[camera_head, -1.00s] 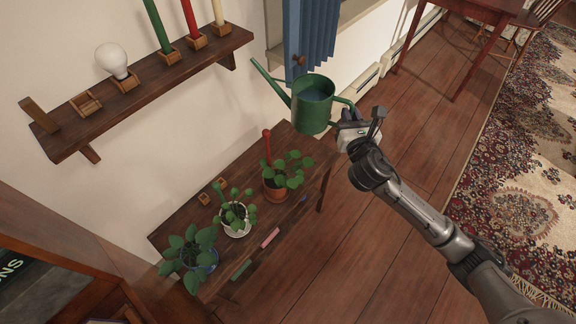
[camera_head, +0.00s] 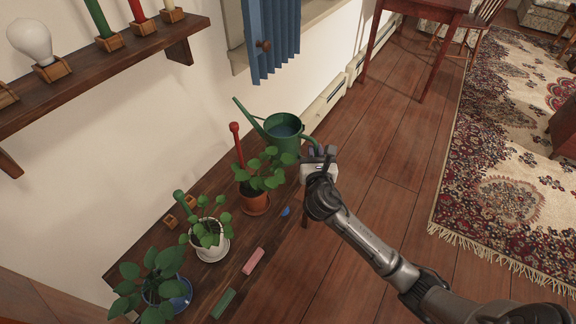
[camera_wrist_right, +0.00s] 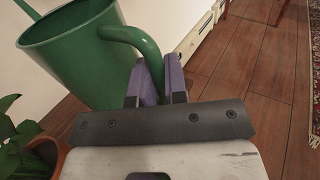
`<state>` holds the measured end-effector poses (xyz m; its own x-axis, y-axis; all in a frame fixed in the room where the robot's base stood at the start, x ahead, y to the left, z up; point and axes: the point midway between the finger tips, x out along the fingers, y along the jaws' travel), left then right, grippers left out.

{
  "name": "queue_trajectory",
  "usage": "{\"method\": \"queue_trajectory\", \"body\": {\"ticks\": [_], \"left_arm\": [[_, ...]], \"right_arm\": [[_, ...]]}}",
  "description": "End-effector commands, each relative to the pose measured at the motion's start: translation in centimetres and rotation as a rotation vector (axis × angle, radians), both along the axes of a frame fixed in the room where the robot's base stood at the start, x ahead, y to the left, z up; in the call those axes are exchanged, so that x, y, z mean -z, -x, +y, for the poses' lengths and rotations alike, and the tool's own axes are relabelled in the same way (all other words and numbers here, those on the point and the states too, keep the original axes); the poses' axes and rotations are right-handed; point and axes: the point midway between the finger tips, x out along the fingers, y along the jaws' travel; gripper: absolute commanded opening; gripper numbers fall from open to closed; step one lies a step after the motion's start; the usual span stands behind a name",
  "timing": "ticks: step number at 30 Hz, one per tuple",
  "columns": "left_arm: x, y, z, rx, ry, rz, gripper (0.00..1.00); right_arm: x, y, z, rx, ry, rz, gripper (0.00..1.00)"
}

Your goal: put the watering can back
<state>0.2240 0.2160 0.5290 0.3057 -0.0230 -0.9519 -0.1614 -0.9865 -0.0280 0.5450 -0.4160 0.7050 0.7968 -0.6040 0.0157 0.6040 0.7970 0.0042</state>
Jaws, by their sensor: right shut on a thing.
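The green watering can (camera_head: 284,133) is upright at the far end of the dark wooden bench (camera_head: 222,265), with its spout toward the upper left. Its handle is between the purple-lined fingers of my right gripper (camera_head: 316,155), which is shut on it. In the right wrist view the can's body (camera_wrist_right: 75,45) fills the upper left and the fingers (camera_wrist_right: 158,82) close around the handle. I cannot tell whether the can's base touches the bench, as a plant hides it. My left gripper is not in view.
Three potted plants stand along the bench: one in a terracotta pot (camera_head: 256,203), one in a white pot (camera_head: 211,248), one in a blue pot (camera_head: 178,298). Coloured blocks lie along its front edge. A wall shelf (camera_head: 100,62) and blue curtain (camera_head: 275,45) are above.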

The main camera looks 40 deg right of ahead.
Motion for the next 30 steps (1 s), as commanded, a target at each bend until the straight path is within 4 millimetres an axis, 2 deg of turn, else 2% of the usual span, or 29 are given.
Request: {"method": "queue_trajectory", "body": {"ticks": [1,3,12,23,30], "left_arm": [[1.4,0.0,-0.1,-0.001,0.001,0.0,0.37],[2.2,0.0,0.0,-0.002,0.002,0.0,0.37],[4.7,0.0,0.1,0.001,-0.003,0.001,0.37],[5.5,0.0,0.4,0.009,-0.013,0.001,0.37],[7.6,0.0,0.3,0.008,-0.012,0.0,0.37]], "right_arm": [[0.9,-1.1,0.3,-0.001,-0.002,-0.01,0.0],[1.6,-2.4,0.6,-0.001,-0.001,-0.01,0.0],[3.7,-6.2,1.5,-0.002,-0.001,-0.009,0.0],[4.4,-7.1,1.7,-0.002,0.001,-0.008,0.0],[7.0,-7.0,1.8,-0.002,0.0,-0.006,0.0]]}}
